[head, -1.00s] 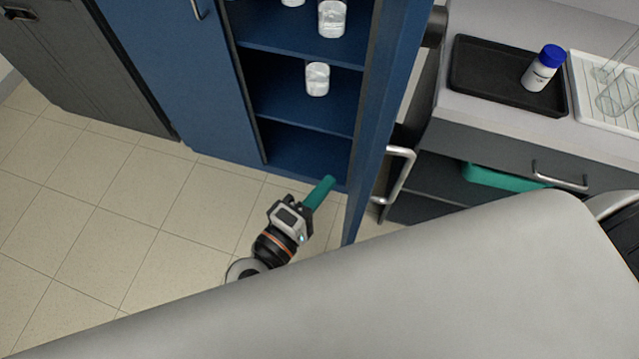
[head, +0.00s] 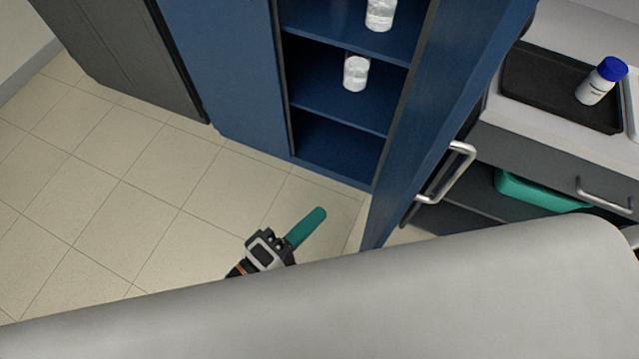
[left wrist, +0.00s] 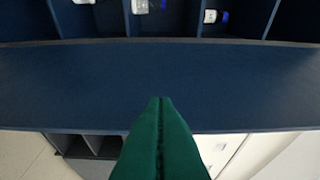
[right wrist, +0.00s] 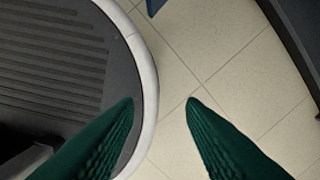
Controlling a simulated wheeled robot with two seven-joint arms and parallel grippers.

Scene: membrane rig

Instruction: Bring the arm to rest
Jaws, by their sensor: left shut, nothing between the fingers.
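My left gripper (head: 309,225) has green fingers. In the head view it is low over the tiled floor, in front of the open blue cabinet (head: 330,173) and left of its open door (head: 440,120). In the left wrist view its fingers (left wrist: 160,105) are pressed together with nothing between them, before a broad blue panel (left wrist: 150,85). My right gripper (right wrist: 162,102) shows only in the right wrist view. Its two green fingers are wide apart and empty above the floor and the edge of a dark ribbed platform. Much of the left arm is hidden in the head view.
At right, a counter holds a black tray (head: 540,88) with a blue-capped white bottle (head: 601,82). A teal bin (head: 535,192) sits below. The door's handle (head: 449,174) sticks out. Floor (head: 120,200) at left is clear.

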